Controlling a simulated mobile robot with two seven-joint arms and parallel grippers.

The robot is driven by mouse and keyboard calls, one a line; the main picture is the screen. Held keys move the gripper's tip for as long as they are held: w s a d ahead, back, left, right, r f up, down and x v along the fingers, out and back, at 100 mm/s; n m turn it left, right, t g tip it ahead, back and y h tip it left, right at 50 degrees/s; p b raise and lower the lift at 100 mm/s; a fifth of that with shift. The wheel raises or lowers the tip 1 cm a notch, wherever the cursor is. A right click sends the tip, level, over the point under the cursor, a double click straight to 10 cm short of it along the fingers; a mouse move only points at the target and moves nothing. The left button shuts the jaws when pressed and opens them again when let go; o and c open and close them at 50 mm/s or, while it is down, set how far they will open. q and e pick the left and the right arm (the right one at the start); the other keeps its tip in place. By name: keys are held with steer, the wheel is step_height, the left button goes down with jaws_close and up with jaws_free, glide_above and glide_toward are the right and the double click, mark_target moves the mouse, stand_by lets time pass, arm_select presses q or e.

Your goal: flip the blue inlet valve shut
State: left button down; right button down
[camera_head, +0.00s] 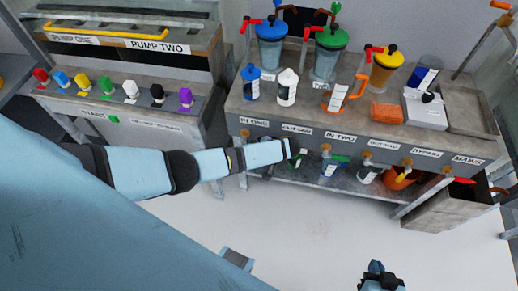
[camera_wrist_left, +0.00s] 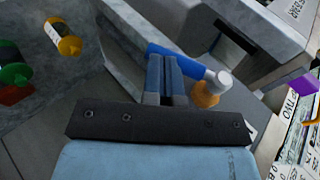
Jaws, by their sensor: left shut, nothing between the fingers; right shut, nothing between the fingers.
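The blue inlet valve handle (camera_wrist_left: 192,67) shows in the left wrist view as a blue bar running slantwise behind my fingertips. Its right end meets a brass-coloured valve body (camera_wrist_left: 204,95) with a pale end. My left gripper (camera_wrist_left: 164,62) is shut and empty, with its tips overlapping the handle; I cannot tell whether they touch it. In the head view the brass fitting under the IN ONE label (camera_head: 245,132) shows, but no blue handle; my left arm crosses just below it. My right gripper (camera_head: 380,277) is shut and empty at the lower edge, away from the bench.
Blue, green and yellow pumps (camera_head: 271,44) stand on the valve bench (camera_head: 340,118). More brass valves (camera_head: 366,155) line its front, with bottles on the shelf below. A control desk with coloured switches (camera_head: 107,86) stands left. The pale floor (camera_head: 285,215) in front is clear.

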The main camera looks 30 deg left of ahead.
arm_select(q)
steer(key=shift+s+x, duration=0.25)
steer(key=shift+x, duration=0.9)
steer(key=shift+s+a+f, duration=0.1)
steer(key=shift+a+f, duration=0.1)
steer(key=shift+a, duration=0.25)
steer(key=p+v, duration=0.1)
steer(key=v, duration=1.3)
steer(key=shift+p, duration=0.35)
steer(key=shift+s, duration=0.1)
